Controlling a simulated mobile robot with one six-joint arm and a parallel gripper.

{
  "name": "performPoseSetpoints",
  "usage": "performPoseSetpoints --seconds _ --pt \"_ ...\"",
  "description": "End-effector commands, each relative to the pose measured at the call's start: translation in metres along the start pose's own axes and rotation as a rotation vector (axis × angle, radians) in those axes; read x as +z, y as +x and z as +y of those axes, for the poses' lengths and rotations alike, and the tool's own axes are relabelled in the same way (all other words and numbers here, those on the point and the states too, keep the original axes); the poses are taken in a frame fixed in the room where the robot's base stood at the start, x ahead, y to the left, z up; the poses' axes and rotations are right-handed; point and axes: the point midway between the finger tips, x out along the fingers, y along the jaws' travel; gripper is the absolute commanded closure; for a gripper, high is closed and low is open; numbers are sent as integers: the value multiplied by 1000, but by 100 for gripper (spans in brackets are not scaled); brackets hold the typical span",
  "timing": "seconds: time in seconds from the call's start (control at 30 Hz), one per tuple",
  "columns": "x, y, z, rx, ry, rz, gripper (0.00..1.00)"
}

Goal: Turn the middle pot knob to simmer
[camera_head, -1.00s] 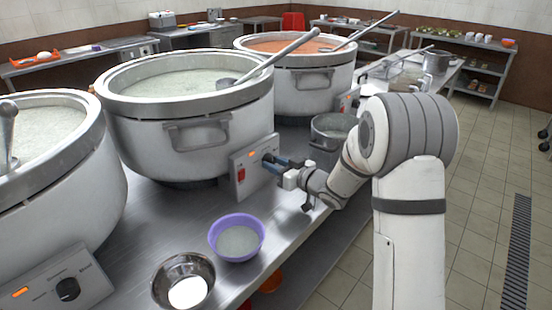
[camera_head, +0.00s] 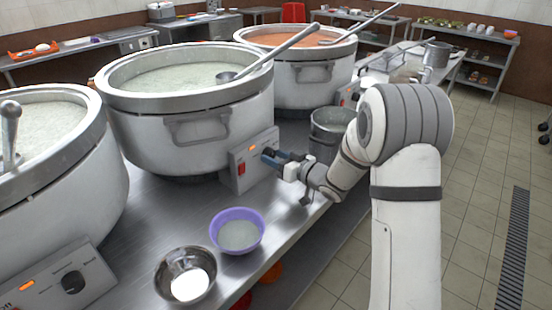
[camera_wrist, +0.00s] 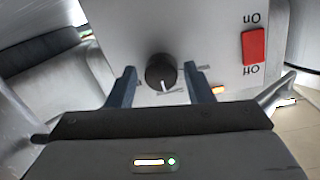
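The middle pot (camera_head: 185,125) is a large white stockpot of pale congee with a ladle resting in it. Its metal control box (camera_head: 240,178) is on the front right. The black round knob (camera_wrist: 160,72) shows upside down in the wrist view, its white pointer mark toward the bottom of the picture. The labels around it are unreadable. My gripper (camera_wrist: 162,80) is open, its two blue fingers on either side of the knob with a visible gap on each side. In the head view my gripper (camera_head: 270,155) is at the box front and hides the knob.
A red On/Off switch (camera_wrist: 253,46) sits beside the knob. A steel pot (camera_head: 328,140) stands close to my arm. A purple bowl (camera_head: 237,250) and a steel bowl (camera_head: 168,284) are near the counter edge. The left pot (camera_head: 75,200) and far pot (camera_head: 300,75) flank the middle one.

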Motion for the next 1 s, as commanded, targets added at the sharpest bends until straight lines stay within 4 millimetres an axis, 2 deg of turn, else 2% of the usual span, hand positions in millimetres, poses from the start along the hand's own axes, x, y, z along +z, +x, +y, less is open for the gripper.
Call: performPoseSetpoints --seconds 0.1,0.37,0.47,0.8,1.0 --pt "0 0 0 -1 0 -1 45" --pt "0 -3 0 -1 -1 -1 45" --pt "0 -14 0 0 -1 -2 45" --pt "0 -68 1 2 0 0 45" --pt "0 -78 0 -1 0 -1 45"
